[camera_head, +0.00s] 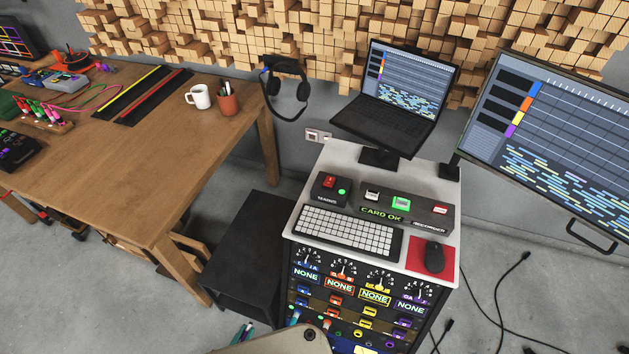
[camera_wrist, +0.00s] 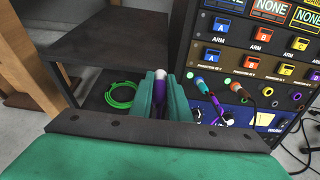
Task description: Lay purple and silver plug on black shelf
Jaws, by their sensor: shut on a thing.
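My gripper (camera_wrist: 160,76) shows in the wrist view with green fingers shut on the purple and silver plug (camera_wrist: 160,84). The plug's silver end points away from the palm, and its purple part sits between the fingers. The black shelf (camera_head: 247,240) is a low dark unit between the wooden table and the equipment rack. In the wrist view its flat top (camera_wrist: 115,42) is at the upper left, and a lower level lies under it. My gripper appears in front of the shelf; the exact gap cannot be told.
A coiled green cable (camera_wrist: 122,95) lies on the shelf's lower level. The rack (camera_head: 365,290) stands to the right, with plugs and cables (camera_wrist: 240,90) in its front. The wooden table (camera_head: 130,160) is left. The shelf's top looks bare.

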